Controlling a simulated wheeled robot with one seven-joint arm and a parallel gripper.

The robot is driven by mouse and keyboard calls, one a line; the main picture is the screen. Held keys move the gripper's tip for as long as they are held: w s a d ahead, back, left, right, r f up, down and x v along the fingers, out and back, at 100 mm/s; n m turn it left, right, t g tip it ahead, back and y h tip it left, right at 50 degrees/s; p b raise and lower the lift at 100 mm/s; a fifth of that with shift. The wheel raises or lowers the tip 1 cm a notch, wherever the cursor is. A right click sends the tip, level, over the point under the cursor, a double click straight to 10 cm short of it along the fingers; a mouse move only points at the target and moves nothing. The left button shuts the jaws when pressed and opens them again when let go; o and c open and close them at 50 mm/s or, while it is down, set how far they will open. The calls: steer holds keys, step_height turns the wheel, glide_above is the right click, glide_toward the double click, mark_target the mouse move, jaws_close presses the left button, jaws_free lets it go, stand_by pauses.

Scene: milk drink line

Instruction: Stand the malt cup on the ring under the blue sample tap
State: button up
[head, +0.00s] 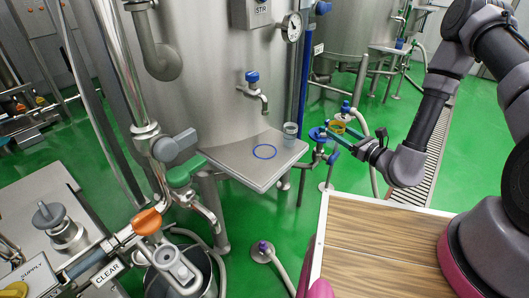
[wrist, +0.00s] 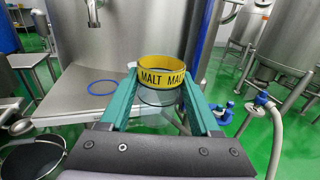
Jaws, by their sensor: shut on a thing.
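My gripper (head: 337,137) is shut on the malt cup, a clear cup with a yellow band reading MALT (wrist: 160,77). In the head view the cup (head: 337,127) is held in the air, right of the steel shelf (head: 245,172) on the tank. The blue ring (head: 264,151) lies flat and bare on that shelf, and also shows in the wrist view (wrist: 103,87), left of the cup. The blue sample tap (head: 253,82) sticks out of the tank above the ring. In the wrist view the green fingers flank the cup, which looks upright.
A blue-handled valve (head: 318,137) and hose are at the shelf's right side. A wooden-topped surface (head: 385,245) is in front. The shelf around the ring is clear.

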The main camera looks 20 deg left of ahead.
steer(key=s+a+n+g+y, duration=0.3)
steer(key=s+a+g, duration=0.25)
steer(key=s, duration=0.25)
steer(key=w+x, duration=0.1)
steer(key=x, duration=1.9)
steer(key=shift+t, duration=0.45)
steer(key=f, duration=0.7)
steer(key=shift+s+d, duration=0.1)
steer(key=shift+d, duration=0.15)
steer(key=shift+f, duration=0.15)
steer(key=o, duration=1.4)
steer(key=shift+f, duration=0.1)
steer(key=shift+o, duration=0.2)
